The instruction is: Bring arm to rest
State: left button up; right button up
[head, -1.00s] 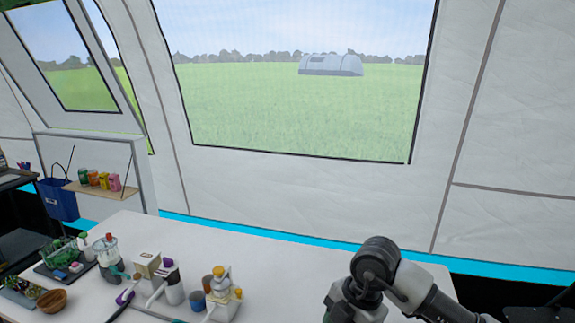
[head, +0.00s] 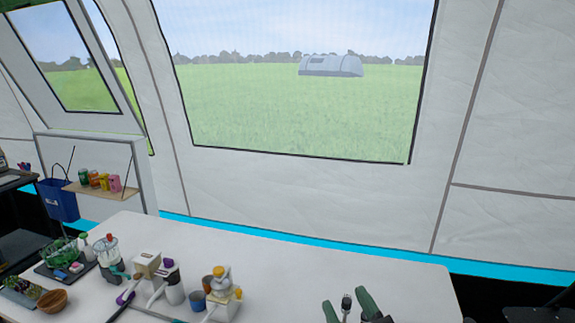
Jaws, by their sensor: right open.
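My right gripper (head: 344,298) shows at the bottom edge, right of centre, over the white table (head: 300,265). Its two dark green fingers stand apart, so it is open. A small grey fork-like piece (head: 347,302) shows between the fingers; I cannot tell whether it lies on the table or is part of my gripper. The rest of my right arm is below the picture. My left gripper is not in view.
On the table's left half stand a blender (head: 107,255), a white-and-yellow appliance (head: 222,295), a blue cup (head: 198,300), a wooden bowl (head: 53,300) and a dark tray (head: 50,272). The table's right half looks mostly clear. A shelf with several cans (head: 95,188) is at left.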

jog(key=s+d+f+m+g+h, duration=0.2)
jog(key=d+f+m+g+h, duration=0.2)
jog(key=d+f+m+h, duration=0.45)
jog(key=s+d+f+n+g, duration=0.1)
jog(key=s+f+n+g, duration=0.1)
jog(key=s+f+g, duration=0.7)
jog(key=s+d+f+n+g, duration=0.15)
jog(key=s+f+g, duration=0.35)
jog(key=s, duration=0.6)
notch_tip(320, 180, down, 29)
jog(key=s, duration=0.2)
jog(key=s+d+f+g, duration=0.2)
jog(key=s+f, duration=1.2)
jog(key=s, duration=0.1)
jog(key=shift+s+d+f+n, duration=0.3)
jog(key=shift+d+f, duration=0.05)
